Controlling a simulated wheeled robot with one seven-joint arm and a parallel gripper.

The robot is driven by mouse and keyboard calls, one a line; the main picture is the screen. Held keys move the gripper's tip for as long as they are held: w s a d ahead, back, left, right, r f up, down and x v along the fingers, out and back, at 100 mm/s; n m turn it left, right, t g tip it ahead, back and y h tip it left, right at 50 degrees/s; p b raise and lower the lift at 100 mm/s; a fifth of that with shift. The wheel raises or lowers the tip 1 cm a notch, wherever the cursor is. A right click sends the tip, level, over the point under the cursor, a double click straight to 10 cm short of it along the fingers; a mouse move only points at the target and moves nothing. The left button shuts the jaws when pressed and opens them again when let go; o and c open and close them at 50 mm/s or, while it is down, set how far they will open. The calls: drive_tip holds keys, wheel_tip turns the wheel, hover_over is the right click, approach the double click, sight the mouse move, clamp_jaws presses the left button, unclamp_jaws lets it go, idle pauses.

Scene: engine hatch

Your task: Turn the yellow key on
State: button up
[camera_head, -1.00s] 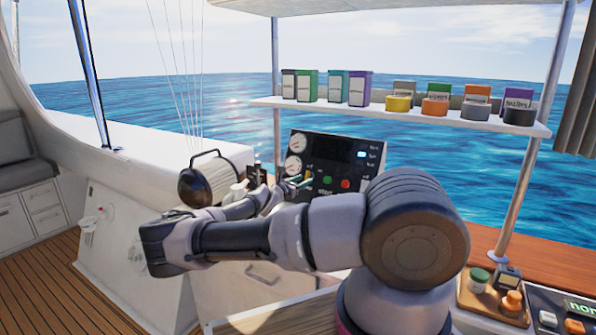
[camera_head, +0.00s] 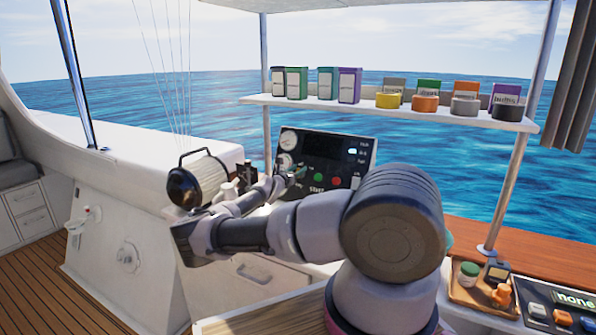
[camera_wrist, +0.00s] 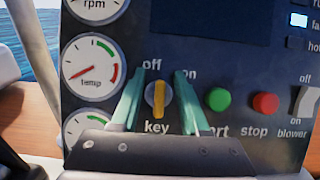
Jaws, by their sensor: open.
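The yellow key (camera_wrist: 158,98) sits on a round dark switch of the control panel (camera_wrist: 235,75) in the wrist view. Its bar stands nearly upright, its top towards the "off" label (camera_wrist: 152,65); the "on" label (camera_wrist: 190,73) is up and to the right. My gripper (camera_wrist: 157,88) is open, its two pale green fingers on either side of the key with gaps showing. In the head view my gripper (camera_head: 292,178) is at the lower left of the panel (camera_head: 328,148), and the key cannot be made out there.
A green start button (camera_wrist: 217,99), a red stop button (camera_wrist: 265,104) and a blower switch (camera_wrist: 305,101) are to the key's right. Gauges, one marked temp (camera_wrist: 91,68), are to its left. A shelf (camera_head: 400,112) with containers hangs above the panel.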

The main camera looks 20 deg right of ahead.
drive_tip(key=shift+d, duration=0.1)
clamp_jaws()
drive_tip(key=shift+m, duration=0.4)
drive_tip(key=m+g, duration=0.1)
drive_tip(key=m, duration=0.1)
drive_tip(key=m+g+h, duration=0.1)
drive_tip(key=m, duration=0.1)
drive_tip(key=m+g, duration=0.1)
drive_tip(key=m, duration=0.2)
drive_tip(key=shift+s+d+f, duration=0.15)
drive_tip(key=shift+s+d, duration=0.05)
drive_tip(key=shift+s, duration=0.1)
drive_tip(key=m+g, duration=0.1)
drive_tip(key=m, duration=0.1)
drive_tip(key=m+g, duration=0.1)
drive_tip(key=m, duration=0.1)
drive_tip(key=m+g, duration=0.1)
drive_tip(key=m, duration=0.2)
drive_tip(key=shift+s+f+g, duration=0.3)
drive_tip(key=shift+s, duration=0.05)
drive_tip(key=shift+d, duration=0.1)
unclamp_jaws()
